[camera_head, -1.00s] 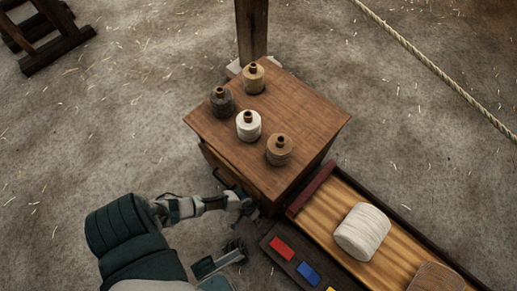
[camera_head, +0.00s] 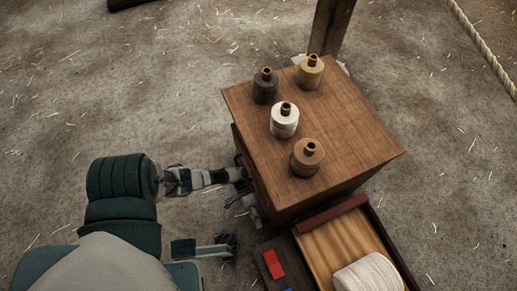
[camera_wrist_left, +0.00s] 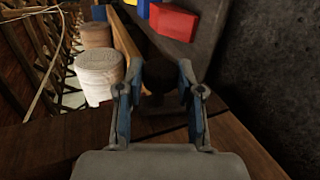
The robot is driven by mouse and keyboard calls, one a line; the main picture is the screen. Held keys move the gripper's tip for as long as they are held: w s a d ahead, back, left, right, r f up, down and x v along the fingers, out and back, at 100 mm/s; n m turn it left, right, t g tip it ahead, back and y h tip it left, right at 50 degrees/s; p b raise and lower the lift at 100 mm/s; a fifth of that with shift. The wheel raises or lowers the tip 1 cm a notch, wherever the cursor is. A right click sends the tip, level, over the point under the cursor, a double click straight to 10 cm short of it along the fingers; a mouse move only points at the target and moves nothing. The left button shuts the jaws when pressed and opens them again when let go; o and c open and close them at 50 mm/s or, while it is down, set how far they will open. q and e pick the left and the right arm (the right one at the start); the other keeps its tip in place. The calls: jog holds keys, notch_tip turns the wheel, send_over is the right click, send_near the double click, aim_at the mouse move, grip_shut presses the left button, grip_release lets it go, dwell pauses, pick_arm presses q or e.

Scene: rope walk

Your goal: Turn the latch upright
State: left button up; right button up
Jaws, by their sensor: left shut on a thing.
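My left gripper (camera_head: 246,181) reaches the left side of the wooden cabinet (camera_head: 345,130), below its top edge. In the left wrist view the gripper (camera_wrist_left: 160,84) has its two fingers on either side of a dark rounded piece (camera_wrist_left: 162,72), which looks like the latch, and is shut on it. The piece is in shadow, so I cannot tell its exact angle. In the head view the latch is hidden by the gripper and the cabinet edge.
Several thread spools stand on the cabinet top, among them a white one (camera_head: 284,120). A tray (camera_head: 325,247) with a large white spool (camera_head: 368,274) adjoins the cabinet at lower right. A red block (camera_head: 272,264) lies beside it. Bare floor lies left.

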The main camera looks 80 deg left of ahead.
pick_arm(q)
jog(key=shift+s+a+f+h, duration=0.1)
jog(key=shift+s+f+h, duration=0.2)
jog(key=shift+h, duration=0.3)
dwell(0.3)
jog(key=o, duration=1.1)
jog(key=shift+o, duration=0.2)
jog(key=shift+w, duration=0.15)
jog(key=shift+r, duration=0.4)
notch_tip(320, 180, up, 9)
jog(key=shift+f, duration=0.1)
jog(key=shift+r, duration=0.2)
